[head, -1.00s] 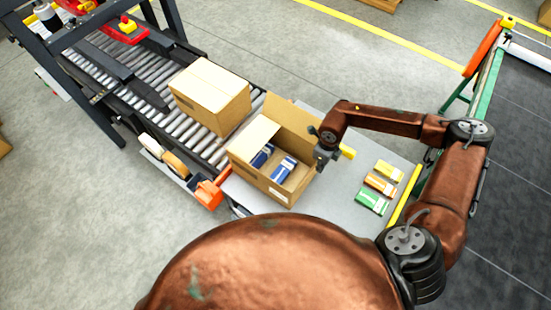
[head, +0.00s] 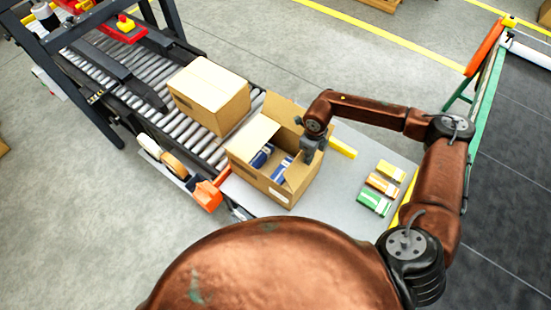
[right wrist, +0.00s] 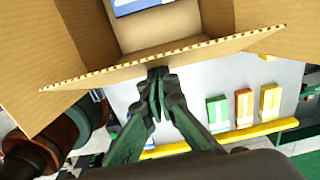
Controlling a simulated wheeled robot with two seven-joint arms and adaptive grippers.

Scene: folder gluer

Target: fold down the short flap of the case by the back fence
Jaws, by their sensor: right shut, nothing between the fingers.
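My right gripper (head: 308,158) is at the case's right side. In the right wrist view the shut, empty fingertips (right wrist: 158,76) are at the edge of a cardboard flap (right wrist: 150,62), seemingly touching it; exact contact is hard to tell. A short yellow bar (head: 343,147), possibly the back fence, lies behind the case. My left gripper is out of view.
A closed carton (head: 210,92) sits on the roller conveyor (head: 190,125) to the left. Green, orange and yellow packs (head: 381,184) lie on the table (head: 340,205) at right. Tape rolls (head: 165,160) and an orange part (head: 208,196) are beside the conveyor.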

